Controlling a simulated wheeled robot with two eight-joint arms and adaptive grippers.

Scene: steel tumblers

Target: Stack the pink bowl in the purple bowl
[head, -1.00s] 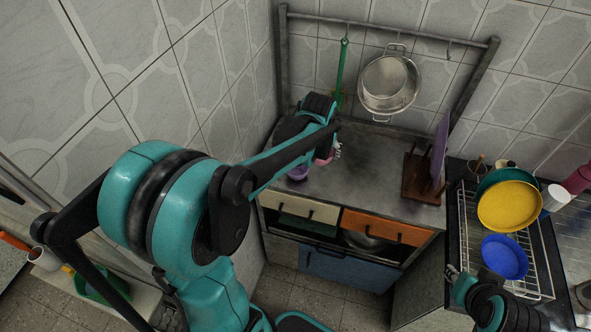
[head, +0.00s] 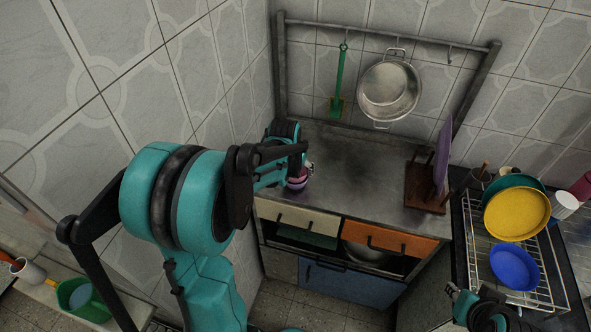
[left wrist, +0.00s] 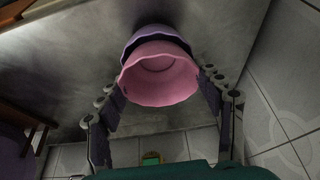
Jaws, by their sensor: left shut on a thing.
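The pink bowl (left wrist: 160,75) is between the fingers of my left gripper (left wrist: 162,84), which is shut on it. The purple bowl (left wrist: 156,32) shows as a rim just behind the pink bowl in the left wrist view. In the head view the pink bowl (head: 299,176) is directly over the purple bowl (head: 296,185), near the left end of the steel counter. The two look close together or nested; I cannot tell whether the pink one rests inside. My left gripper (head: 309,170) partly hides them. My right gripper (head: 453,292) is at the lower right, its jaws unclear.
The steel counter (head: 350,165) is clear in the middle. A wooden rack (head: 425,188) with a purple board (head: 442,155) stands at its right. A dish rack (head: 540,290) holds yellow (head: 516,214), blue and green dishes. A pot (head: 388,90) and green spatula (head: 340,75) hang behind.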

